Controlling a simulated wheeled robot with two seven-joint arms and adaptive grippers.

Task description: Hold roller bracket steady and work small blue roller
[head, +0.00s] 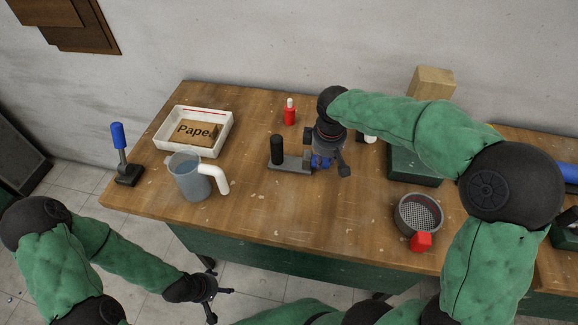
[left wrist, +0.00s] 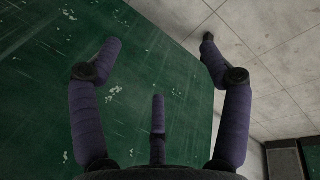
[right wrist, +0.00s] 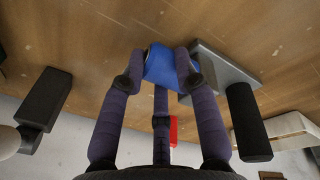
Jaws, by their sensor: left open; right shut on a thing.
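The roller bracket is a grey flat base (head: 294,164) with an upright black post (head: 277,149), lying near the middle of the table. The small blue roller (head: 321,162) is at its right end. My right gripper (head: 326,155) comes down over that end and is shut on the blue roller. In the right wrist view the blue roller (right wrist: 168,66) sits between the fingers, with the grey bracket and black post beside it. My left gripper (head: 214,296) is open and empty, low in front of the table. The left wrist view shows its spread fingers (left wrist: 158,70) facing the green table front.
A grey jug with a white handle (head: 190,178) and a white tray labelled "Paper" (head: 228,134) stand at left. A blue-handled tool (head: 119,150) is at the left edge. A red bottle (head: 290,114) stands behind. A round sieve (head: 416,207) is at right. The front middle is clear.

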